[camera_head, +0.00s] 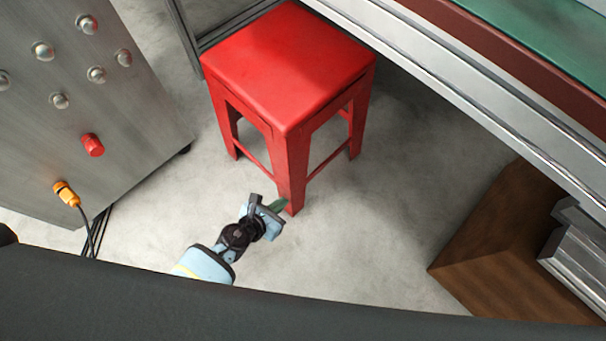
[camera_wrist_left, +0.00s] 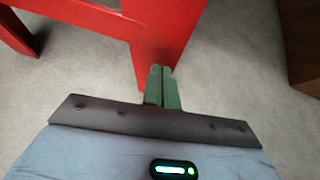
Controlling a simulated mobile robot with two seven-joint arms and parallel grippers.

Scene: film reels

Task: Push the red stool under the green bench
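The red stool (camera_head: 290,68) stands upright on the grey floor in the head view, its far side close to the bench frame. The bench (camera_head: 540,35) has a green top and a silver metal edge and runs across the upper right. My left gripper (camera_head: 278,207) is low at the stool's near leg. In the left wrist view its two green fingers (camera_wrist_left: 162,85) are together, with the red stool leg (camera_wrist_left: 160,40) just beyond their tips. I cannot tell whether they touch the leg. Nothing shows between the fingers. My right gripper is not in view.
A grey metal cabinet (camera_head: 90,110) with knobs, a red button and an orange plug (camera_head: 66,193) stands at the left. A brown wooden box (camera_head: 495,235) stands at the lower right, also seen in the wrist view (camera_wrist_left: 302,40). The floor (camera_head: 370,230) between is clear.

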